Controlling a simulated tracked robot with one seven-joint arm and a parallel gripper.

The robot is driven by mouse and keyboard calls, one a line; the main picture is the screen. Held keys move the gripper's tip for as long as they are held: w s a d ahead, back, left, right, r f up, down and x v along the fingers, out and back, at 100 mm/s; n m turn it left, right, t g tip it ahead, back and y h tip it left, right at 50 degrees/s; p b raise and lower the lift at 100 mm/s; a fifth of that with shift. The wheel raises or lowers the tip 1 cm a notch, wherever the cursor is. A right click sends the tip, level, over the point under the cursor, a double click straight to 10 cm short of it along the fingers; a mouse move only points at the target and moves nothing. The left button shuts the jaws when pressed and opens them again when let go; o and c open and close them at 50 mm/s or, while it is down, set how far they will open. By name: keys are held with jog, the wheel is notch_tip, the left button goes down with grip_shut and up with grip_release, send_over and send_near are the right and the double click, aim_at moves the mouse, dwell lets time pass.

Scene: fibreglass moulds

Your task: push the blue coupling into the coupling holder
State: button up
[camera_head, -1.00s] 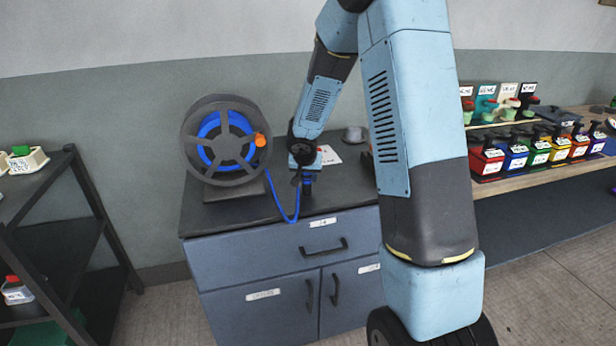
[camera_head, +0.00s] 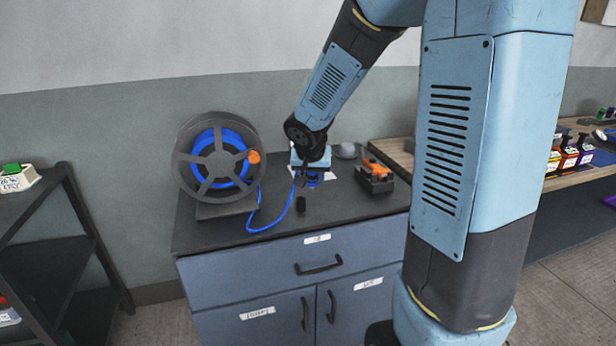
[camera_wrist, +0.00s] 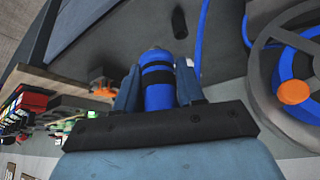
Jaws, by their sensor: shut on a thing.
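My gripper (camera_head: 314,180) is above the dark cabinet top, to the right of the hose reel. In the wrist view its two fingers (camera_wrist: 158,72) are shut on the blue coupling (camera_wrist: 158,90), a blue cylinder with black bands. In the head view the coupling (camera_head: 313,180) is mostly hidden by my gripper. A small black upright piece (camera_head: 301,205) stands on the cabinet top just in front of my gripper; it also shows in the wrist view (camera_wrist: 179,22), apart from the coupling. I cannot tell for sure whether it is the coupling holder.
The hose reel (camera_head: 217,160) stands at the left of the cabinet top. Its blue hose (camera_head: 274,224) loops toward my gripper. An orange and black device (camera_head: 375,178) and a grey rounded object (camera_head: 347,151) are to the right. The front right of the top is clear.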

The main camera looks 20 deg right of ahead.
aim_at(316, 179)
jog(key=shift+s+r, duration=0.35)
jog(key=shift+s, duration=0.45)
jog(key=shift+s+r, duration=0.35)
jog(key=shift+s, duration=0.4)
jog(key=shift+f, duration=0.1)
